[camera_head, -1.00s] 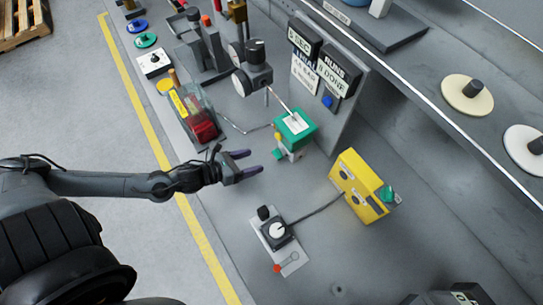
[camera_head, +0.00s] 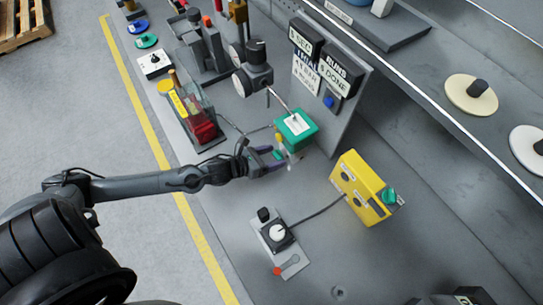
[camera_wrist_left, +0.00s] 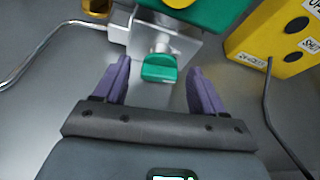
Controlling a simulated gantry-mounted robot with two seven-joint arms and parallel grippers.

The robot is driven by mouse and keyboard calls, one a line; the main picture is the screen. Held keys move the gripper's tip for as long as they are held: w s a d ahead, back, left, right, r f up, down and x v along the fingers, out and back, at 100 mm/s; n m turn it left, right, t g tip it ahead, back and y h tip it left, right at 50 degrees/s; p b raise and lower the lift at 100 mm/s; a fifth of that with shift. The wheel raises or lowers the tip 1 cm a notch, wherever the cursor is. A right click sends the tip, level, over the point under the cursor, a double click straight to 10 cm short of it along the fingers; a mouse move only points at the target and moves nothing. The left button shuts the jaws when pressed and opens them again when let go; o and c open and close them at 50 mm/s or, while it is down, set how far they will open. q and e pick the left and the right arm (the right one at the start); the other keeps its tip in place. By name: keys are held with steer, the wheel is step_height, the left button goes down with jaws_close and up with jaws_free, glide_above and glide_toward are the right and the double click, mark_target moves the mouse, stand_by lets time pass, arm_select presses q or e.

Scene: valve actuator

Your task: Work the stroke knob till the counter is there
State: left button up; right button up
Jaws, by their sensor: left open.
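A green actuator box (camera_head: 297,130) with a white label stands in the middle of the bench. Below it, a small green knob (camera_wrist_left: 160,68) on a pale stem faces my left gripper in the left wrist view. My left gripper (camera_head: 277,159) is open, with its purple fingers (camera_wrist_left: 158,75) either side of the knob and a gap on both sides. In the head view the fingers partly hide the knob. Black display boxes marked SEC (camera_head: 305,34) and RUNS (camera_head: 337,70) are on the grey panel; I cannot read a count. My right gripper is not in view.
A yellow box (camera_head: 357,184) with black buttons and a green knob stands to the right. A small control plate (camera_head: 279,241) with a cable lies in front. A red device (camera_head: 200,127) under a clear cover is at the left. Bare bench lies between them.

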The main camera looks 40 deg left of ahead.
arm_select(q)
steer(key=c, duration=1.1)
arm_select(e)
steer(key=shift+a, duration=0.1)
arm_select(q)
steer(key=shift+o, duration=0.2)
steer(key=shift+d+m+y, duration=0.1)
steer(key=shift+m+y, duration=0.4)
steer(key=shift+m, duration=0.2)
steer(key=o, duration=1.1)
steer(key=shift+c, duration=0.2)
steer(key=shift+s, duration=0.1)
